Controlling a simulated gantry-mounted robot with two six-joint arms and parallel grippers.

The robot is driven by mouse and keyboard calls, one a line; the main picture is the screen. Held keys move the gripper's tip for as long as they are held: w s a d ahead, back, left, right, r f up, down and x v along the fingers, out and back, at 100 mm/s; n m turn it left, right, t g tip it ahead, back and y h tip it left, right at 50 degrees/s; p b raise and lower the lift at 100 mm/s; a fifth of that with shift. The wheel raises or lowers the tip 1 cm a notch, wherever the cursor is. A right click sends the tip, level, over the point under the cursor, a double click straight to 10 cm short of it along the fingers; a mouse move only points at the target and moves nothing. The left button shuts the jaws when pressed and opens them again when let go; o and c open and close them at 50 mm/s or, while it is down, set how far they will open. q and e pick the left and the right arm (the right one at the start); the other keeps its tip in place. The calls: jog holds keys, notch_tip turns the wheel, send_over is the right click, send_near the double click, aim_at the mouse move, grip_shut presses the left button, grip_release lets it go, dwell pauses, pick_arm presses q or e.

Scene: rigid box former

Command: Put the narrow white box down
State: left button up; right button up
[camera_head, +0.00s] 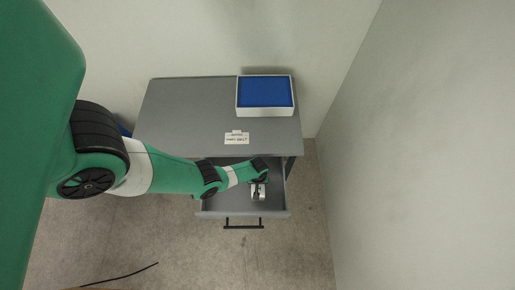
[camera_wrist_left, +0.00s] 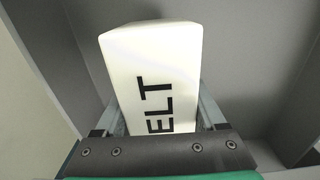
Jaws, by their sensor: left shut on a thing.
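My left gripper (camera_head: 258,194) reaches down into the open grey drawer (camera_head: 225,206) in the head view. In the left wrist view its two fingers are shut on the sides of the narrow white box (camera_wrist_left: 150,60), which bears black letters reading "ELT". The box's far end points away from the gripper, with grey drawer walls around it. In the head view the box is too small or hidden to tell from the gripper. I cannot tell whether it touches the drawer floor. My right gripper is not in view.
The drawer belongs to a grey cabinet (camera_head: 185,105) and has a black handle (camera_head: 243,224) in front. A white-rimmed box with a blue inside (camera_head: 265,91) stands at the back right of the cabinet top. A white label (camera_head: 237,138) lies near the top's front edge. Walls stand behind and right.

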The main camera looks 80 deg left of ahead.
pick_arm(q)
jog(key=shift+s+d+f+b, duration=0.1)
jog(key=shift+f+b, duration=0.6)
jog(key=shift+f, duration=0.8)
jog(key=o, duration=1.6)
jog(key=shift+r, duration=0.1)
jog(key=shift+c, duration=0.2)
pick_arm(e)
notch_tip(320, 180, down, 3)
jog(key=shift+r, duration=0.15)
pick_arm(q)
notch_tip(320, 180, up, 12)
jog(key=p, duration=1.2)
jog(key=shift+r+p, duration=0.25)
jog(key=shift+p, duration=0.1)
jog(key=shift+f, duration=0.1)
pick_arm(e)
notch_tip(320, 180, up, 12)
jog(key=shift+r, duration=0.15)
